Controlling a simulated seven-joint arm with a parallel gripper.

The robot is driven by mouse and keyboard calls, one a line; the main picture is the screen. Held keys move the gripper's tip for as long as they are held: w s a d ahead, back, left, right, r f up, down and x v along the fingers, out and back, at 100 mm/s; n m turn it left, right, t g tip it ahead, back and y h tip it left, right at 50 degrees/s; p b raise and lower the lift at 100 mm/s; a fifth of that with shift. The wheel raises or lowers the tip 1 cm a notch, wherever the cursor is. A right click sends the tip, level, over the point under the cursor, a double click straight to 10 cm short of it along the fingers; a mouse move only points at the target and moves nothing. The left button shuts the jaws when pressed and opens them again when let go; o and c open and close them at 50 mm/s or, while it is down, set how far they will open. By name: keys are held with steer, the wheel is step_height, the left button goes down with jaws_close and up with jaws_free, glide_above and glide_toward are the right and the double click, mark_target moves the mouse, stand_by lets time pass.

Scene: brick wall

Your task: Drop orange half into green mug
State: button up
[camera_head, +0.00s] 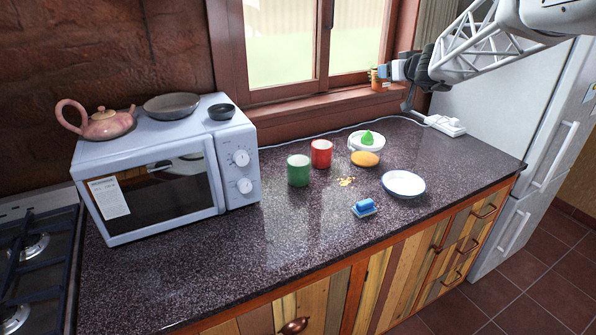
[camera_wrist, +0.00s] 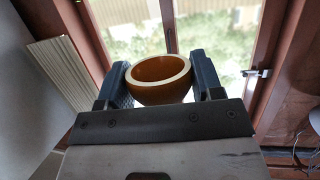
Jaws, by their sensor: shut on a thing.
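The green mug (camera_head: 298,172) stands upright on the counter, well below and left of my gripper. Its inside is mostly hidden.
A red mug (camera_head: 321,154) stands close behind the green mug. A white dish with a green item (camera_head: 367,138), an orange-brown round item (camera_head: 364,159), a bowl (camera_head: 404,184) and a blue sponge-like block (camera_head: 366,205) lie rightward. A microwave (camera_head: 160,170) stands left.

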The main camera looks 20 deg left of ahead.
steer(key=s+a+f+n+g+y, duration=0.1)
steer(key=a+f+n+g+y, duration=0.1)
steer(key=a+f+n, duration=0.3)
steer(key=s+a+f+g+y, duration=0.2)
steer(key=a+f+g, duration=0.1)
steer(key=a, duration=0.5)
steer(key=n+g+y, duration=0.2)
steer(key=n+g, duration=0.4)
steer(key=g, duration=0.1)
glide_above(296, 169)
steer(key=w+d, duration=0.2)
steer(key=w, duration=0.2)
step_height(296, 169, down, 10)
steer(key=shift+s+a+r, duration=0.1)
steer(key=shift+a, duration=0.15)
step_height(296, 169, down, 6)
steer(key=o, duration=1)
steer(key=shift+d, duration=0.15)
